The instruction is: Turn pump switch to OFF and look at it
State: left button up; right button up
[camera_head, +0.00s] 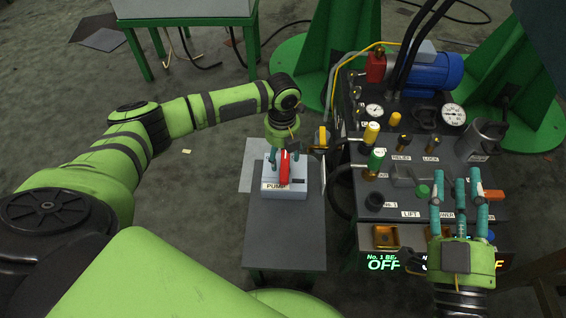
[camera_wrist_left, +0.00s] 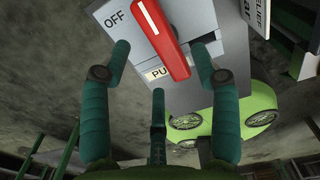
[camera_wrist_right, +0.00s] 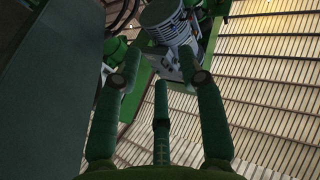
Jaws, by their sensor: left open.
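The pump switch is a red lever (camera_head: 285,170) on a pale box (camera_head: 299,189) labelled PUMP, standing on a small grey table. In the left wrist view the red lever (camera_wrist_left: 165,42) runs slanting across the box face (camera_wrist_left: 190,102), its lower end by the PUMP label. The word OFF (camera_wrist_left: 115,18) is printed left of the lever. My left gripper (camera_head: 283,152) is open over the box, with fingers on both sides of the lever. Whether any finger touches it, I cannot tell. My right gripper (camera_head: 460,190) is open and empty over the control panel.
The control panel (camera_head: 405,205) with gauges, knobs and a blue motor (camera_head: 432,72) stands to the right of the small table (camera_head: 285,235). A lit green OFF display (camera_head: 383,264) shows at its front. The table is bare in front of the box.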

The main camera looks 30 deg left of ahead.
aim_at(282, 165)
pick_arm(q)
notch_tip(282, 165, down, 4)
jog(key=shift+r+b, duration=0.15)
jog(key=shift+b, duration=0.5)
pick_arm(e)
jog(key=s+a+r+n+t+y, duration=0.1)
jog(key=s+r+t+y, duration=0.3)
jog(key=r, duration=0.3)
jog(key=shift+s+r+n+y, duration=0.4)
jog(key=shift+s, duration=0.15)
jog(key=shift+a, duration=0.1)
pick_arm(q)
jog(key=c, duration=1.2)
